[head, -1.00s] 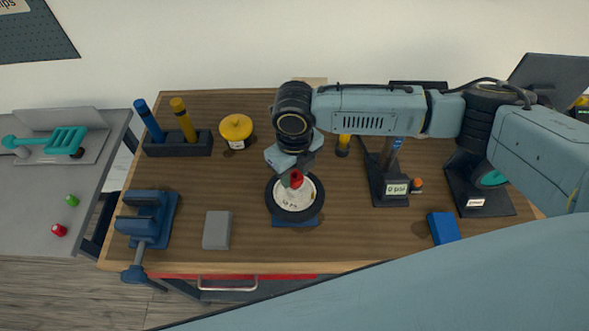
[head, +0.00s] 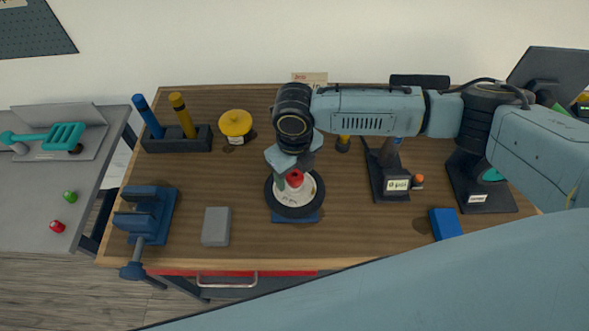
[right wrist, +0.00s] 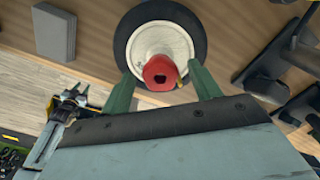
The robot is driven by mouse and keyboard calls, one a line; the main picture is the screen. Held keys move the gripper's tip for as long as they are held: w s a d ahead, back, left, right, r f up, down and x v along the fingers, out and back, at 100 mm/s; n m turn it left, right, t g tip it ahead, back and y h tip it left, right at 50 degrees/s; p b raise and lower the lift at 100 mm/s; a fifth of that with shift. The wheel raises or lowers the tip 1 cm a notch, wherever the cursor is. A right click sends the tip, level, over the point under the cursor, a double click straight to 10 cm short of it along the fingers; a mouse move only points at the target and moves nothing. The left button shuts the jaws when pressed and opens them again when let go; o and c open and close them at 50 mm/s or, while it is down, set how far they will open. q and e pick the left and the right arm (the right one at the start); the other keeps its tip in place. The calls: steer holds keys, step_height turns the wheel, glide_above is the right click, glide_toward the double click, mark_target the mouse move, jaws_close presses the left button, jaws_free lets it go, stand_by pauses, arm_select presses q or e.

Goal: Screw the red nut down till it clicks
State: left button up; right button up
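The red nut (head: 295,178) sits at the middle of a small wheel with a cream hub (head: 296,197) and black tyre (head: 313,205). The wheel lies on a blue base (head: 296,217) on the workbench. My right gripper (right wrist: 163,86) points down over the hub. Its two green fingers stand on either side of the red nut (right wrist: 160,71), with a visible gap to it, so it is open. The nut's dark hole faces the right wrist camera. The thread under the nut is hidden. My left gripper is not in view.
A grey block (head: 216,227) and a blue vise (head: 146,214) stand left of the wheel. A yellow pot (head: 235,123) and a pen-like holder (head: 177,140) are behind. A black stand (head: 387,180) and blue block (head: 445,224) are to the right. Bare wood lies between them.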

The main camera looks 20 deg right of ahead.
mark_target(294, 178)
step_height(294, 178, up, 14)
steer(key=shift+f+b, duration=0.25)
steer(key=shift+b, duration=0.2)
